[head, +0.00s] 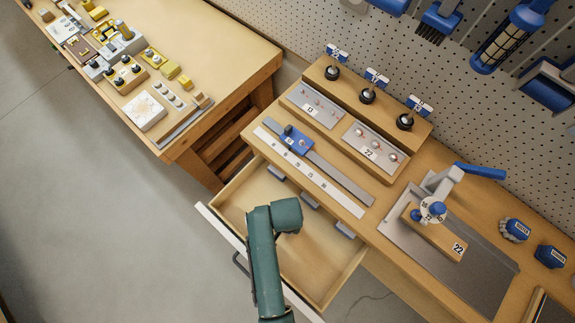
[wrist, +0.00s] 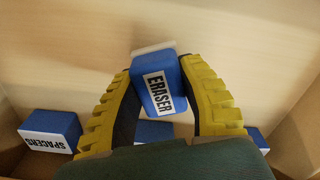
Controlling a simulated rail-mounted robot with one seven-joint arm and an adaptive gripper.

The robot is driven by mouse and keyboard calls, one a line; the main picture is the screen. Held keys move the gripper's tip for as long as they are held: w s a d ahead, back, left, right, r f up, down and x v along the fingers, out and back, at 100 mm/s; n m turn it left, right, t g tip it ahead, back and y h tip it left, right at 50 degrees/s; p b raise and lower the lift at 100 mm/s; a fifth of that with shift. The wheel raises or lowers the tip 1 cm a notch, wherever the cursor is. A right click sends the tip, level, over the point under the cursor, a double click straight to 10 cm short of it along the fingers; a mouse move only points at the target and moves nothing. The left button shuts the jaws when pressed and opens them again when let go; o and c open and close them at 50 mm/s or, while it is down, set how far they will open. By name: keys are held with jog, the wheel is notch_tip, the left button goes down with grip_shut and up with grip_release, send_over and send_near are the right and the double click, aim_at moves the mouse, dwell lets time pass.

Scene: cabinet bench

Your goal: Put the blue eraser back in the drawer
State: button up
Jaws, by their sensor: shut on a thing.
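The blue eraser (wrist: 165,97) has a white label reading ERASER and a pale end. In the wrist view it sits between the two yellow ridged fingers of my gripper (wrist: 160,72), which is shut on it. The drawer (head: 328,258) is pulled out from the bench in the head view, with a white front and pale wooden floor. My green arm reaches over it and hides my gripper and the eraser there. The drawer's wooden inside (wrist: 265,40) lies behind the eraser in the wrist view. I cannot tell whether the eraser touches the floor.
A blue block labelled SPACERS (wrist: 50,132) is at the left in the wrist view, with other blue blocks partly hidden. The bench above the drawer holds a ruler strip with a blue slider (head: 297,140) and a lever press (head: 440,190). A second table (head: 215,50) stands left.

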jog(key=shift+f, duration=0.95)
jog(key=shift+f, duration=0.15)
jog(key=o, duration=1)
